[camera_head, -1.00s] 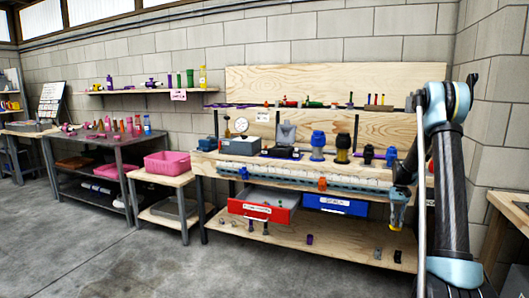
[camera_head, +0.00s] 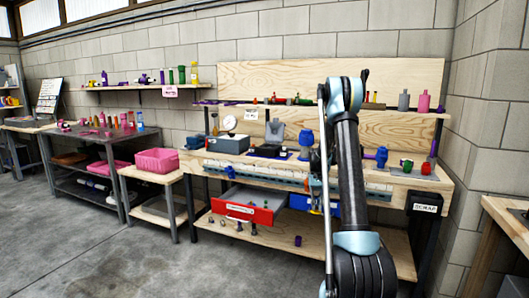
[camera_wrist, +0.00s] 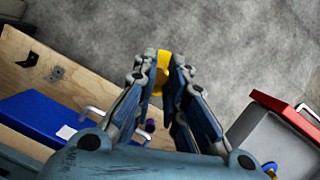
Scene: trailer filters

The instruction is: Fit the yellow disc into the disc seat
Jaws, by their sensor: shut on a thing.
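The yellow disc (camera_wrist: 162,66) shows in the wrist view between my fingertips, seen partly edge-on. My gripper (camera_wrist: 161,78) is shut on it and points down, with grey floor beyond. In the head view my arm stands in front of the workbench (camera_head: 395,178), and the gripper end is mostly hidden beside it, near the drawers. I cannot make out the disc seat in either view.
A red-fronted drawer (camera_head: 250,206) stands pulled out; it also shows in the wrist view (camera_wrist: 288,118). A blue drawer front (camera_wrist: 45,122) lies at left there. Tools and fittings crowd the bench top. A box marked scrap (camera_head: 425,208) hangs at right. Floor at left is clear.

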